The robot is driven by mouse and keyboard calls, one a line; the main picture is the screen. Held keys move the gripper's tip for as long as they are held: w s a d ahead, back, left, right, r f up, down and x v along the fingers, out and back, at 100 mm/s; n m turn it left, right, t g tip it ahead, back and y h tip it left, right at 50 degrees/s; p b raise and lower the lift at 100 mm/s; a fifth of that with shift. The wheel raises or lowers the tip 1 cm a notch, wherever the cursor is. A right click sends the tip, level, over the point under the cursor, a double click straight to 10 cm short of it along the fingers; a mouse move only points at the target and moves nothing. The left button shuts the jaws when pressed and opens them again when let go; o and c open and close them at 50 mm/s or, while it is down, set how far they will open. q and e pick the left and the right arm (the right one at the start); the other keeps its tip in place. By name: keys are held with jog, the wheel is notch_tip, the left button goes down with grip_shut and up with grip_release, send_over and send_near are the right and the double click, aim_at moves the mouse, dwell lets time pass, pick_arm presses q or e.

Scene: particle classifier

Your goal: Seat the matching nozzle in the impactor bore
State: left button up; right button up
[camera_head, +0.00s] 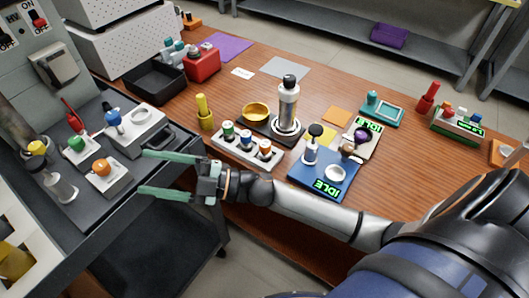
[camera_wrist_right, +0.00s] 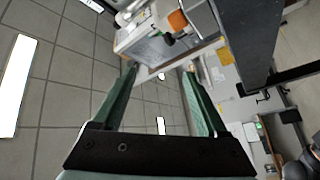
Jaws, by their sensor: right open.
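My left gripper is out of view.
A dark cart top (camera_head: 130,185) at left carries white blocks with red, green, blue and orange knobs. A yellow bowl (camera_head: 255,111), a yellow bottle (camera_head: 204,112) and a blue device reading IDLE (camera_head: 312,183) stand around the rack. A black tray (camera_head: 155,83) lies behind.

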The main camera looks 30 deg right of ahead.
jog(key=s+a+r+n+g+y, duration=0.1)
jog(key=s+a+n+g, duration=0.15)
jog(key=n+g, duration=0.7)
jog(key=n+g+h+b, duration=0.2)
jog(key=n+h+b, duration=0.15)
jog(key=h, duration=1.55)
send_over(265, 143)
jog(key=shift+n, duration=0.4)
jog(key=f, duration=0.7)
jog(key=shift+w+f, duration=0.2)
jog(key=shift+w, duration=0.05)
jog(key=f, duration=0.6)
jog(key=shift+s+f, duration=0.2)
jog(key=shift+f, duration=0.05)
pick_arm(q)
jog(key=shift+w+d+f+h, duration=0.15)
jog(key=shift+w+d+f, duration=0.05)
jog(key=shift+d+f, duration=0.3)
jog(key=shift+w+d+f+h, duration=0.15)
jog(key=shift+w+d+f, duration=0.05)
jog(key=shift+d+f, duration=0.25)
pick_arm(e)
grip_shut()
